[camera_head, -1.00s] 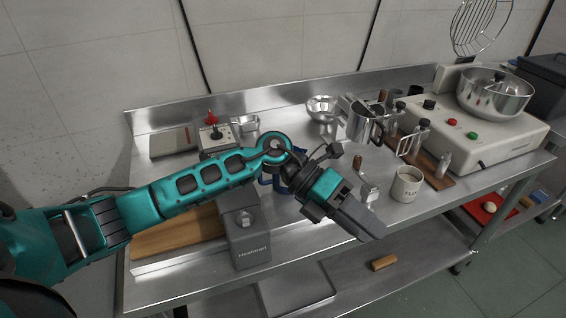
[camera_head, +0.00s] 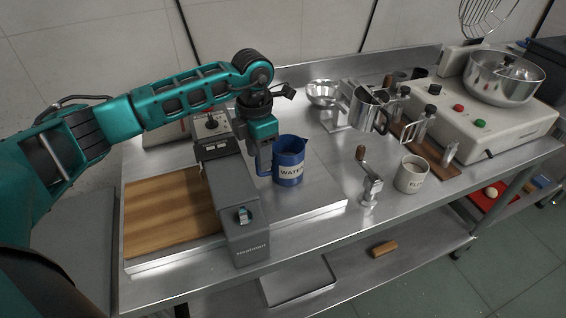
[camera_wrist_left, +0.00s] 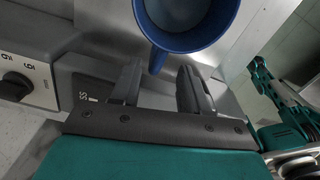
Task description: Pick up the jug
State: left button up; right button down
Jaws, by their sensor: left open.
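My left gripper (camera_head: 262,160) points down at the jug's left, handle side. In the wrist view, its fingers (camera_wrist_left: 160,80) are apart, with the handle's end near the gap between their tips. Contact cannot be told. My right gripper is not in view.
A grey machine (camera_head: 236,205) stands close left of the jug, beside a wooden board (camera_head: 170,212). A white mug (camera_head: 411,174) and a crank-handled tool (camera_head: 369,180) are to the right. A metal pitcher (camera_head: 367,108) is behind. The worktop in front of the jug is clear.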

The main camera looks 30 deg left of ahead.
aim_at(259, 173)
pick_arm(q)
jog(key=f, duration=0.5)
jog(key=shift+w+a+f, duration=0.15)
jog(key=shift+a+f, duration=0.15)
jog(key=shift+f, duration=0.05)
jog(key=shift+c, duration=0.2)
grip_shut()
jog(key=shift+r, duration=0.1)
